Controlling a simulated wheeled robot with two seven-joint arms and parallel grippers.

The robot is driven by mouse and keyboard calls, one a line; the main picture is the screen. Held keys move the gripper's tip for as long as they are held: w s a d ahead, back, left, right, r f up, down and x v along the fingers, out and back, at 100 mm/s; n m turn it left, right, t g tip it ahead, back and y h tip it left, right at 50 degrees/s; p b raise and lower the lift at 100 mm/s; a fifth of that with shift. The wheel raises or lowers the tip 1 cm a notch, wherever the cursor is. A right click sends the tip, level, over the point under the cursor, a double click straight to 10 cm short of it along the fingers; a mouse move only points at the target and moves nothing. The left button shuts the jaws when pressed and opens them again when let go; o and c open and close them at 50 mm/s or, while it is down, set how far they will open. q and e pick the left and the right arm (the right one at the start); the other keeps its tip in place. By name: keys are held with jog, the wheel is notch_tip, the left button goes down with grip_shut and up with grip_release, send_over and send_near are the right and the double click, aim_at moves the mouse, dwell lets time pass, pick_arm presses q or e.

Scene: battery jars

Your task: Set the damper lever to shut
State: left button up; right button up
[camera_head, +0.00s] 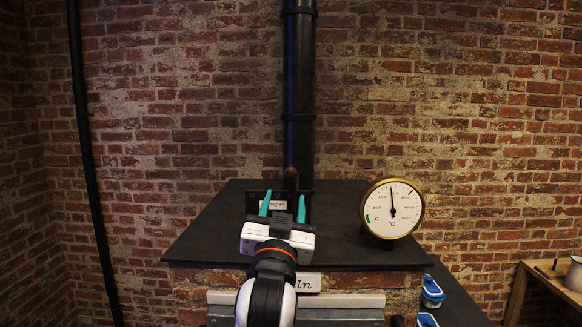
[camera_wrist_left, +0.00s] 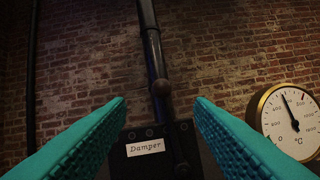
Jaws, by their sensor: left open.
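The damper plate (camera_wrist_left: 128,168) is black and carries a white "Damper" label (camera_wrist_left: 145,147). It stands at the back of the dark kiln top, at the foot of the black flue pipe. The damper lever has a brown round knob (camera_wrist_left: 161,88), which also shows in the head view (camera_head: 290,178). The lever stands up near the label's right side; its shaft is dark and hard to make out. My left gripper (camera_head: 283,207) is open in front of the plate. In the wrist view its teal fingers (camera_wrist_left: 160,112) frame the plate and knob, with nothing held. My right gripper is not in view.
A round brass dial gauge (camera_head: 392,208) stands right of my left gripper on the kiln top (camera_head: 215,240). The black flue pipe (camera_head: 299,90) rises behind the plate. Blue-and-white objects (camera_head: 431,292) lie lower right. A wooden table (camera_head: 545,285) with a white pot is far right.

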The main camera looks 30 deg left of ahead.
aim_at(290, 177)
pick_arm(q)
jog(key=p+x, duration=0.4)
jog(key=x, duration=0.6)
jog(key=shift+w+r+p, duration=0.1)
jog(key=shift+w+p, duration=0.05)
jog(key=shift+p, duration=0.2)
jog(key=shift+w+a+r, duration=0.1)
jog(key=shift+w+a, duration=0.15)
jog(key=shift+w, duration=0.35)
jog(key=shift+c, duration=0.3)
grip_shut()
